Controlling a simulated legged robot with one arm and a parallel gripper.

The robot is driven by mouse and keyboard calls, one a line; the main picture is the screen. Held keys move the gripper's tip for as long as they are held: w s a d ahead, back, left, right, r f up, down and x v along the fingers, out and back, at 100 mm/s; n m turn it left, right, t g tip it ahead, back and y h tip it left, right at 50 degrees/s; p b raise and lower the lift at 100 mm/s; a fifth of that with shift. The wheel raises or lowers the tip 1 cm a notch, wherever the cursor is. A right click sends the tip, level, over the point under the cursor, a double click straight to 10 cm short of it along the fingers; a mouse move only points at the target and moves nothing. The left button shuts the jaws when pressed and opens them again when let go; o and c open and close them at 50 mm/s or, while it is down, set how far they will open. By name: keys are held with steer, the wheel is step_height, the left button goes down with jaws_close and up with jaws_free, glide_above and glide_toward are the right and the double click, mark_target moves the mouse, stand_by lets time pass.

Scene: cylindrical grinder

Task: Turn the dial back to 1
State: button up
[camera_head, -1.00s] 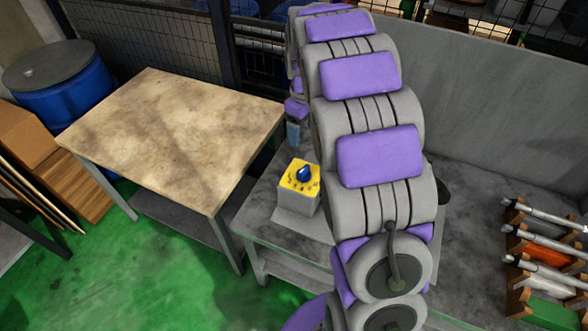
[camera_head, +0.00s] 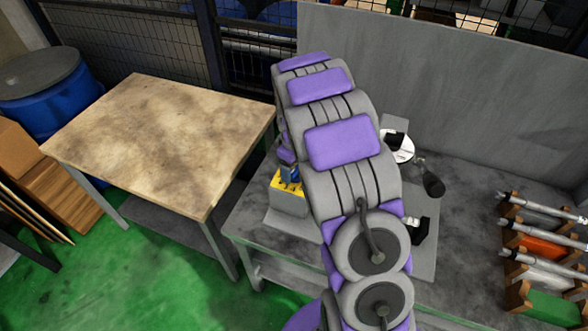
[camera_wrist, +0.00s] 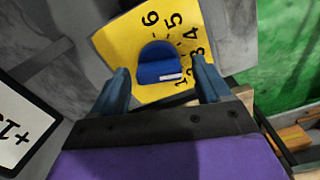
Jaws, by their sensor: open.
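The dial is a blue knob (camera_wrist: 158,62) with a white pointer mark, on a yellow plate (camera_wrist: 122,45) with black numbers; 3, 4, 5 and 6 can be read in the wrist view. The white mark faces the lower right, near the low-number end; the exact number is hard to tell. My gripper (camera_wrist: 160,85) is open, its two blue fingers on either side of the knob, with no clear contact. In the head view the yellow plate tops a grey box (camera_head: 288,202) on the grey bench, and my arm partly hides it.
A wooden-topped table (camera_head: 160,135) stands left of the grey bench (camera_head: 465,225). A rack with metal rods (camera_head: 545,245) is at the right. A white and black device (camera_head: 398,147) sits behind my arm. A white sign (camera_wrist: 18,130) shows at the wrist view's left edge.

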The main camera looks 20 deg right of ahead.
steer(key=shift+f, duration=0.35)
steer(key=shift+c, duration=0.2)
steer(key=c, duration=0.9)
